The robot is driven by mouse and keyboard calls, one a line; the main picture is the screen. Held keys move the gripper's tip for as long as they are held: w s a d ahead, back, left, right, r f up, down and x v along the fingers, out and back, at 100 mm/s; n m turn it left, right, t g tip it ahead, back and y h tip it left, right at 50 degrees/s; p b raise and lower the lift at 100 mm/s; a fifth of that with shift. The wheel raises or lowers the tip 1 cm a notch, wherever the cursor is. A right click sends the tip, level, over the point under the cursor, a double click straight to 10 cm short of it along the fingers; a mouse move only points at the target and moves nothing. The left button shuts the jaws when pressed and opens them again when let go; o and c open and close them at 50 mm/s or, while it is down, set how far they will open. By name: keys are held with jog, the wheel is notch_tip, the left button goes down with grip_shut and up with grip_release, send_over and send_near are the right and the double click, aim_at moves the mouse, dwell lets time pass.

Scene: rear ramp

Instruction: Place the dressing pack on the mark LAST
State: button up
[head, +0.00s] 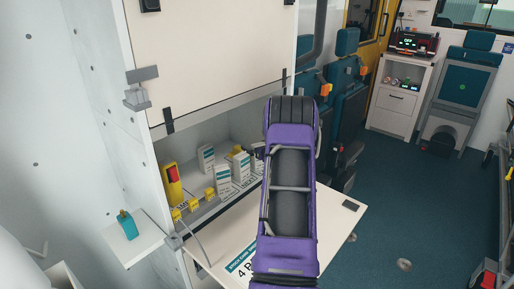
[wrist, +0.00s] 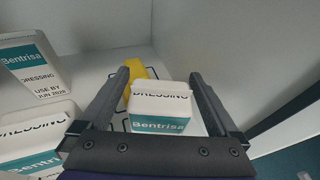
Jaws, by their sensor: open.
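A white dressing pack (wrist: 160,106) with a teal Bentrisa label stands on the shelf in the wrist view. My gripper (wrist: 160,74) is open, with one finger on each side of this pack and gaps between. I cannot tell how far down the fingers reach. Dark outline lines show on the shelf around the pack. Two more dressing packs stand at the left, one farther back (wrist: 33,66) and one nearer (wrist: 35,140). In the head view my purple arm hides the gripper and part of the shelf. No mark reading LAST is legible.
A yellow object (wrist: 137,82) stands just behind the pack. In the head view several white packs (head: 222,178) and a yellow-and-red item (head: 172,184) stand in the open locker. Its lowered flap (head: 215,250) juts out below. The locker's side wall (wrist: 240,50) is close on the right.

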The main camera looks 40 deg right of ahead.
jog(key=shift+s+r, duration=0.1)
jog(key=shift+r, duration=0.15)
jog(key=v, duration=1.2)
jog(key=shift+p, duration=0.35)
jog(key=shift+f, duration=0.1)
